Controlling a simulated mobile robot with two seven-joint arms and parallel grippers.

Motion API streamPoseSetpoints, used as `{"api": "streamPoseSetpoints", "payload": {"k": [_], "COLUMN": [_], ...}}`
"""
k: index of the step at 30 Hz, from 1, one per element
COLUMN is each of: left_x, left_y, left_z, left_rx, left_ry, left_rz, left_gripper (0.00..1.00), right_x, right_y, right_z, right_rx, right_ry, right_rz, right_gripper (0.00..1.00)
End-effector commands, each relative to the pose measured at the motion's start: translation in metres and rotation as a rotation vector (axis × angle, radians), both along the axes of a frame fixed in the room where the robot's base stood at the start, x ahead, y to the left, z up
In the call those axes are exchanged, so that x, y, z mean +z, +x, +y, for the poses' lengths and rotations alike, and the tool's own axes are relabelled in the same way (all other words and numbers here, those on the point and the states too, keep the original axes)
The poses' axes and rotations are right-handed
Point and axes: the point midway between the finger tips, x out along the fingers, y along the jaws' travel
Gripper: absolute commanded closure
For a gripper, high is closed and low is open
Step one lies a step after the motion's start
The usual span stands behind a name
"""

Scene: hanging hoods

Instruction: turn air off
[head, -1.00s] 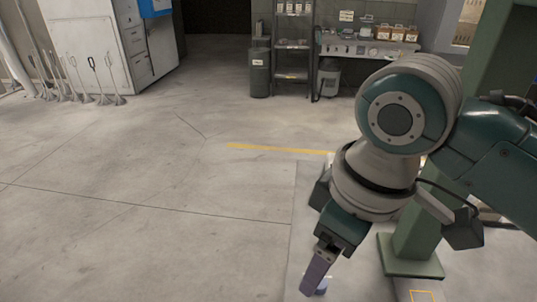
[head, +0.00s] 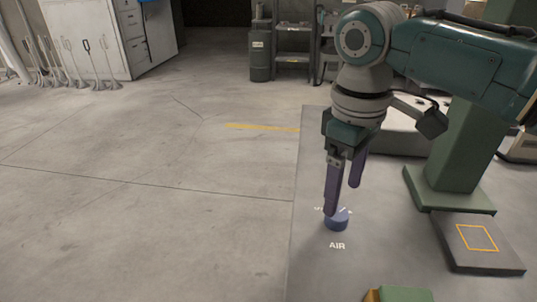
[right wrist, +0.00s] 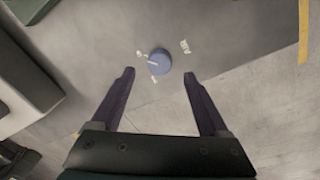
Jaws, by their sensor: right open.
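A round blue knob (head: 336,221) stands on a grey panel (head: 312,262), just above the white word AIR. In the right wrist view the knob (right wrist: 162,60) shows a white pointer mark toward its left side, with small white markings around it, too small to read. My right gripper (head: 341,199) is open, pointing down, with two purple fingers above the knob. In the right wrist view the knob lies a little beyond the gap between the fingertips (right wrist: 159,73), and nothing is held. The near finger partly hides the markings in the head view. My left gripper is out of view.
A dark pad (head: 462,255) with a yellow square outline lies right of the knob, by a green post (head: 452,165). Open concrete floor lies left of the panel.

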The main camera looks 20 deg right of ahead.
Motion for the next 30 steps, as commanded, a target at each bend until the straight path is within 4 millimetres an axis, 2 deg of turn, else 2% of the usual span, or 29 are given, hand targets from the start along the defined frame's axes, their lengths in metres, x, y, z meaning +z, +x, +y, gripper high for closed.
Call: {"api": "streamPoseSetpoints", "payload": {"k": [1,7,12,19,30], "left_x": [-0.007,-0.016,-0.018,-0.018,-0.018], "left_y": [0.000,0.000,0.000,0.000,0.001], "left_z": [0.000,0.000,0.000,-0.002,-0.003], "left_rx": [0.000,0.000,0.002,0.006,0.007], "left_ry": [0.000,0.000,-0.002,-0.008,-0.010], "left_rz": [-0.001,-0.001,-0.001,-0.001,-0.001], "left_gripper": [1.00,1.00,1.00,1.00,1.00], "right_x": [-0.014,-0.043,-0.052,-0.052,-0.051], "right_y": [0.000,0.001,0.001,0.001,0.001], "right_z": [0.000,-0.002,-0.003,-0.002,-0.002], "right_rx": [-0.001,0.000,0.002,0.002,0.001], "right_ry": [0.000,-0.001,-0.001,-0.001,-0.001], "right_rz": [0.003,0.000,-0.001,-0.001,-0.001], "right_gripper": [0.22,0.22,0.22,0.22,0.62]}}
